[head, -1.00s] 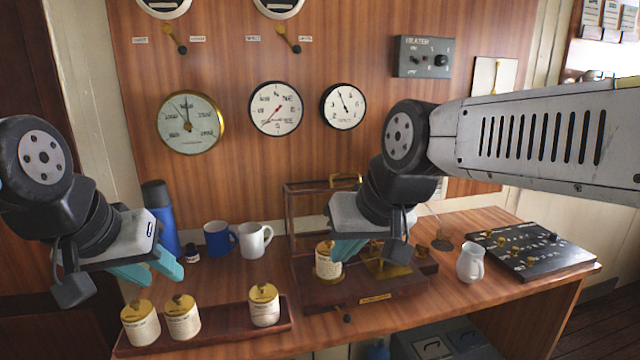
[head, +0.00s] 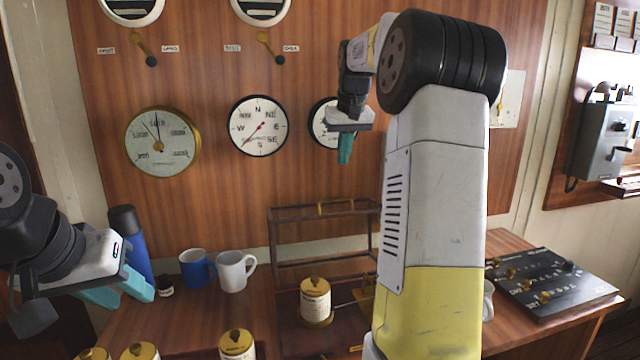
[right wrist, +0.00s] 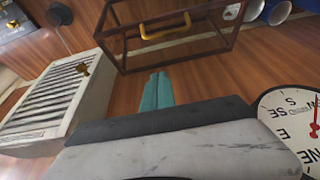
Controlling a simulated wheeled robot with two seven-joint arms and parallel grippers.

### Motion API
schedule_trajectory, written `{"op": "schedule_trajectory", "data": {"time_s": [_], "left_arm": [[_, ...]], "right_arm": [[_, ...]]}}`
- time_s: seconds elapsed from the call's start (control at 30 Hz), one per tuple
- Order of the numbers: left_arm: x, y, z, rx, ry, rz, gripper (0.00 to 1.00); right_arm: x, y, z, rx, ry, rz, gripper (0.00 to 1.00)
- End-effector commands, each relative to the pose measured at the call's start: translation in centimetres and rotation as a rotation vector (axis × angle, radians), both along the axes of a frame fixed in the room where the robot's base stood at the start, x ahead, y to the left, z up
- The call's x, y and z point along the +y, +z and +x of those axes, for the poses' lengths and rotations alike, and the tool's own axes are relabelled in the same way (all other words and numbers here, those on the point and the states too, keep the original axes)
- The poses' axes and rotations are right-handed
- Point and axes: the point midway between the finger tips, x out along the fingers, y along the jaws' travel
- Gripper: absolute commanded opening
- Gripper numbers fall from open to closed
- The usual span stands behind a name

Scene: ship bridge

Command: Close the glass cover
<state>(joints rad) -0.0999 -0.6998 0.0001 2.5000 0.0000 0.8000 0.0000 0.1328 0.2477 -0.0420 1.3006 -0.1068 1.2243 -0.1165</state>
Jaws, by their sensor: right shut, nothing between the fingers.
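The glass cover (head: 318,211) is a dark wooden frame with clear panes and a brass handle. It stands raised behind its wooden base (head: 285,332), on which a cream canister with a brass lid (head: 315,301) sits. My right forearm hides the base's right part. In the right wrist view the cover (right wrist: 118,45) and its brass handle (right wrist: 165,27) lie beyond my fingertips. My right gripper (head: 345,150) is shut and empty, above the cover and apart from it, in front of the gauge wall. My left gripper (head: 128,292) is open and empty at the left.
A blue mug (head: 195,268), a white mug (head: 234,271) and a blue flask (head: 130,240) stand left of the cover. Several canisters (head: 238,344) line the front left. A switch panel (head: 550,283) lies at the right. Gauges (head: 258,126) cover the wall behind.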

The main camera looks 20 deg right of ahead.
Motion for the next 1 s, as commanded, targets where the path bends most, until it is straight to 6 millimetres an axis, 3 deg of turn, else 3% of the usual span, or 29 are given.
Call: {"op": "schedule_trajectory", "data": {"time_s": [0.17,0.6,0.8,1.0], "left_arm": [[0.0,0.0,0.0,0.000,0.000,0.000,0.36],[0.0,0.0,0.0,0.000,0.000,0.000,0.36],[0.0,0.0,0.0,-0.001,0.000,0.000,0.36],[0.0,0.0,0.0,0.000,0.000,0.000,0.36]], "right_arm": [[-0.1,-1.5,0.6,0.005,0.000,-0.001,0.00],[-0.3,-9.7,3.3,0.002,0.000,-0.001,0.00],[-0.1,-9.3,0.3,-0.001,0.000,-0.001,0.00],[0.0,-9.4,-0.5,0.000,0.000,-0.001,0.00]]}}
